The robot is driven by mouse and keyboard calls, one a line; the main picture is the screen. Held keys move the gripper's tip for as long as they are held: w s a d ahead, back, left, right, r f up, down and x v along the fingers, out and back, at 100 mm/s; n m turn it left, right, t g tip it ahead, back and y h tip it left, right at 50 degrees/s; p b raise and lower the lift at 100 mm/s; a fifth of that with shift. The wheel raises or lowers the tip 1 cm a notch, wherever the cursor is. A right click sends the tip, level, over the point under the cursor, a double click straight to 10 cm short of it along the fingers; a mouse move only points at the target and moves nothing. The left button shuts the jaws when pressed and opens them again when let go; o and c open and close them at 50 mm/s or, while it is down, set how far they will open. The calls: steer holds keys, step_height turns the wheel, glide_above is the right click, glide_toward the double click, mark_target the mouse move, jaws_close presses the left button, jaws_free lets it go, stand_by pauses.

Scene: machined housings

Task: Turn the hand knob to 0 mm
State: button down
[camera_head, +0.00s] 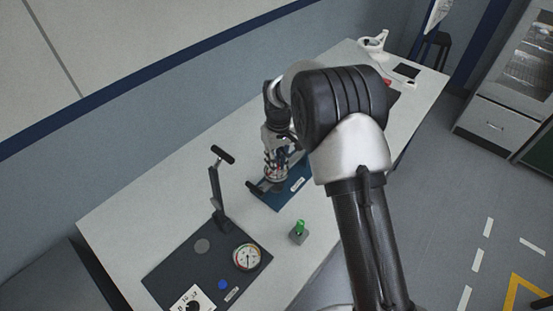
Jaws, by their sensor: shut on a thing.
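My gripper (273,178) points down over a blue plate (270,203) on the white bench, beyond the middle. It is shut on what appears to be the hand knob, a dark part low between the fingers. The fingers and wrist hide most of it, and no scale or mm reading on it can be made out. A dark bar (254,187) sticks out to the left of the gripper, and a small white label lies on the plate to the right.
A dark plate (180,262) at the front left carries a round dial (247,257), a tall black lever stand (216,190) and a blue button (222,285). A grey block with a green piece (300,227) stands near the bench's right edge. White equipment (374,43) stands at the far end.

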steer(key=n+p, duration=0.1)
steer(key=n, duration=0.4)
steer(key=shift+r+n, duration=0.1)
steer(key=shift+n, duration=0.2)
steer(key=n, duration=0.4)
steer(key=shift+a+n+p, duration=0.1)
steer(key=shift+n+p, duration=0.25)
steer(key=shift+n, duration=0.05)
steer(key=c, duration=1.5)
jaws_free()
steer(key=shift+o, duration=0.2)
step_height(320, 180, up, 12)
steer(key=shift+w, duration=0.25)
